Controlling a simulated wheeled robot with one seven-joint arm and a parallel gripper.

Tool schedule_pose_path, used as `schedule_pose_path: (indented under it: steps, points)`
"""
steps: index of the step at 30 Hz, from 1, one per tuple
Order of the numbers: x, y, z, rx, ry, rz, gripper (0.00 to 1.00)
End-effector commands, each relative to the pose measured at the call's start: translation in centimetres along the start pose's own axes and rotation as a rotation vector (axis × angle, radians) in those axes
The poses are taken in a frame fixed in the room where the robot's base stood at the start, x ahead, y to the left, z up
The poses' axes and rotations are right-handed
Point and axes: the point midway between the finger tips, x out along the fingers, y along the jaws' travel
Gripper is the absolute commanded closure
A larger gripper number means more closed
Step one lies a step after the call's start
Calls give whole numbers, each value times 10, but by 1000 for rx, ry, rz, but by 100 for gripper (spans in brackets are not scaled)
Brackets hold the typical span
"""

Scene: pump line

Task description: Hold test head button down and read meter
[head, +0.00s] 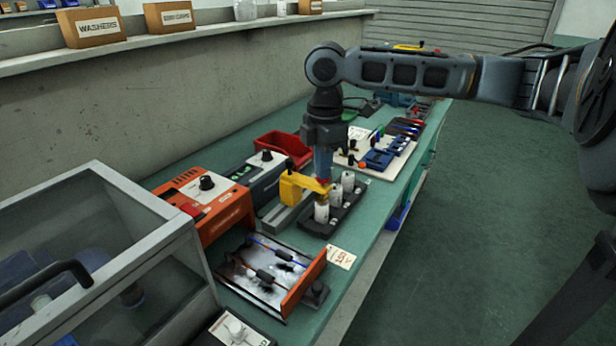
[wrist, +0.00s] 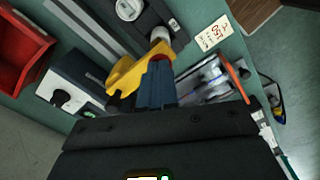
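The yellow test head (head: 295,184) reaches over a white cylinder (head: 321,211) in a black holder on the green bench. It also shows in the wrist view (wrist: 124,76). My gripper (head: 323,176) points down over the head's outer end, its blue fingers together with nothing visible between them. In the wrist view the fingertips (wrist: 159,66) are at a red button (wrist: 160,57) on the head and partly hide it. I cannot tell whether the button is pressed. A grey box with a green display (head: 243,172) and a knob stands behind the head; its reading is too small to make out.
An orange box (head: 229,215) with a black knob stands left of the grey one. A red bin (head: 284,147) is behind. An open orange-edged tray (head: 305,283) lies in front. A clear-sided cabinet (head: 172,257) fills the near left. More white cylinders (head: 348,181) stand beside the head.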

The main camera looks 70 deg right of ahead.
Motion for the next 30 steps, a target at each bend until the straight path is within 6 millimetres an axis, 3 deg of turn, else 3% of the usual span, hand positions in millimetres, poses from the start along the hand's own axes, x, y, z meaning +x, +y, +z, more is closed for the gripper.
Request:
schedule_pose_path:
  steps: [17,30]
  points:
    - [0,-1,0,0,0,-3,100]
    - [-28,0,0,0,1,-1,100]
